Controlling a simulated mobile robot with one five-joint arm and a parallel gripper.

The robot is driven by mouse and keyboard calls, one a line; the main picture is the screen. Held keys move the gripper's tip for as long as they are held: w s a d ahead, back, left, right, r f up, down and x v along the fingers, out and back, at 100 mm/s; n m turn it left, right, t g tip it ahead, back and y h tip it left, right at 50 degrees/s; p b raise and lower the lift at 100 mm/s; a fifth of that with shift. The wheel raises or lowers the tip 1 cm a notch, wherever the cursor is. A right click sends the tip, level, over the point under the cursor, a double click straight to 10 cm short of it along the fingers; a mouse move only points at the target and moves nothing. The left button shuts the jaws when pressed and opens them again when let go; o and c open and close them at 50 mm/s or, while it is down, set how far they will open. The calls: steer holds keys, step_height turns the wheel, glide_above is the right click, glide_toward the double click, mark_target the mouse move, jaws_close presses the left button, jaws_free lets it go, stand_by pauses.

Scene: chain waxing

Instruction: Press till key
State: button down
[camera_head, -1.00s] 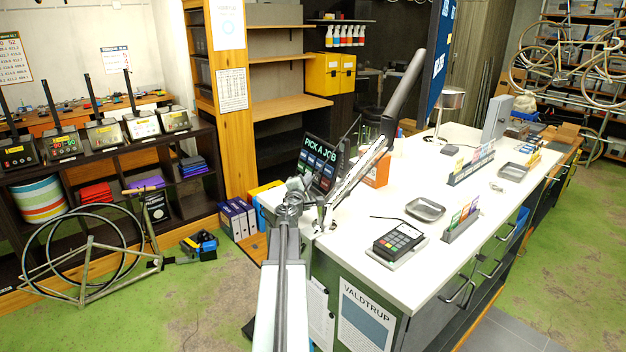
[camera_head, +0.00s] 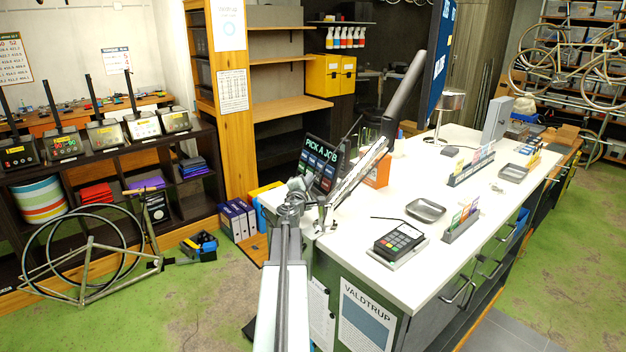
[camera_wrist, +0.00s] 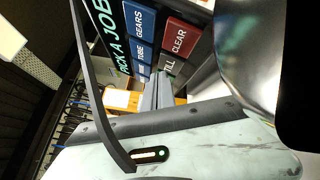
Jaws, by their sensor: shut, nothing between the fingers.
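The job screen (camera_head: 322,165), headed "PICK A JOB", stands at the left end of the white counter. In the wrist view the job screen (camera_wrist: 112,42) shows large and turned on its side. Its dark grey till key (camera_wrist: 169,66) sits beside the red clear key (camera_wrist: 179,38) and near blue keys. My gripper (camera_wrist: 157,77) is shut and empty. Its grey fingers point at the screen, with the tips close to the till key in the picture. I cannot tell whether they touch it. In the head view my arm reaches towards the screen, and the fingertips cannot be made out.
A card reader (camera_head: 398,240), a metal tray (camera_head: 425,209) and card holders (camera_head: 462,222) stand on the white counter (camera_head: 385,290). An orange box (camera_head: 377,172) stands just right of the screen.

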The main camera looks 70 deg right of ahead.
steer(key=shift+s+f, duration=0.25)
steer(key=shift+s, duration=0.15)
steer(key=w+a, duration=0.1)
steer(key=w+a+r+p, duration=0.1)
steer(key=w+a, duration=0.1)
stand_by(0.6)
stand_by(0.5)
